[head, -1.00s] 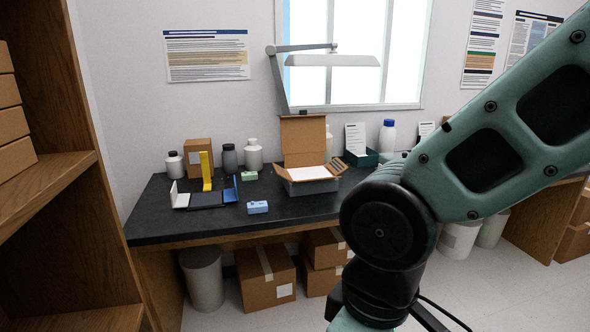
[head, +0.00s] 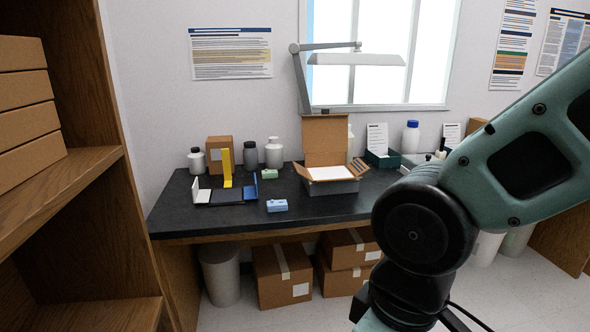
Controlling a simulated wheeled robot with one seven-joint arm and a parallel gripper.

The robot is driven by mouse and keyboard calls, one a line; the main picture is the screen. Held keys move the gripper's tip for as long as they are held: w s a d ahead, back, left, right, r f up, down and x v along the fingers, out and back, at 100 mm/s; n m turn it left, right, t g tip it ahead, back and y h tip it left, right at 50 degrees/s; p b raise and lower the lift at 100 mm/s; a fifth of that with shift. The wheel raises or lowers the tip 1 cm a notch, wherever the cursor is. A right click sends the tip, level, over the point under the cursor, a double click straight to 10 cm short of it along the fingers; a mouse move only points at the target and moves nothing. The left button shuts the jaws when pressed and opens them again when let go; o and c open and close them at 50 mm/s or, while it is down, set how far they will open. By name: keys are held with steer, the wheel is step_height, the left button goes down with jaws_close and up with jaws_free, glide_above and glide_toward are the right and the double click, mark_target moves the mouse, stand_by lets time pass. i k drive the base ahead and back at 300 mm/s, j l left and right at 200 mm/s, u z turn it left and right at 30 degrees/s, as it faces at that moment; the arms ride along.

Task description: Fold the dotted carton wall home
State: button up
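A small unfolded carton lies on the dark bench top at the left. Its flat dark base (head: 227,196) has a white wall (head: 201,192) at the left, a tall yellow wall (head: 227,168) at the back and a blue wall (head: 254,186) at the right. The yellow wall stands upright; the white and blue walls look upright or slightly tilted. No dots can be made out on any wall at this distance. My gripper is not in view; only my arm links show at the right, well apart from the carton.
The bench (head: 170,222) also holds a blue-and-white box (head: 277,205), a green-and-white box (head: 269,174), several bottles and an open brown carton (head: 325,135) in a grey tray (head: 330,187). A lamp (head: 355,59) overhangs it. A wooden shelf (head: 75,180) stands at the near left.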

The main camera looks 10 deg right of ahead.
mark_target(301, 170)
steer(key=i, duration=1.6)
